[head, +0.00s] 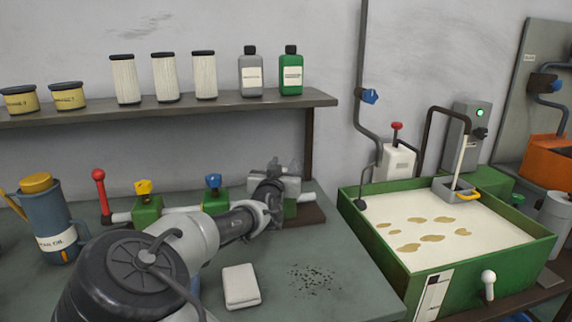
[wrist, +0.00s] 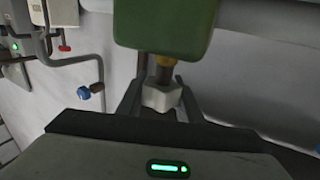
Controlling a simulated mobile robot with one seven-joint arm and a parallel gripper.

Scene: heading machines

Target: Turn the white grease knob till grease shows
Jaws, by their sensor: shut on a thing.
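The white grease knob (wrist: 161,97) shows in the wrist view, joined by a brass-coloured stem (wrist: 162,70) to a green block (wrist: 163,22). My gripper (wrist: 160,88) is shut on it, one finger on each side. In the head view my gripper (head: 278,182) is at the right end of a pale pipe (head: 182,209) on the bench and hides the white knob. Part of the green block (head: 306,197) shows beside it. Two other green blocks on the pipe carry a yellow knob (head: 144,187) and a blue knob (head: 213,181).
A red-topped lever (head: 99,178) and a blue oil can (head: 47,222) stand at the left. A white folded cloth (head: 241,286) and dark shavings (head: 315,280) lie on the bench. A green tank (head: 487,256) of pale fluid stands at the right. A shelf (head: 230,103) with containers runs above.

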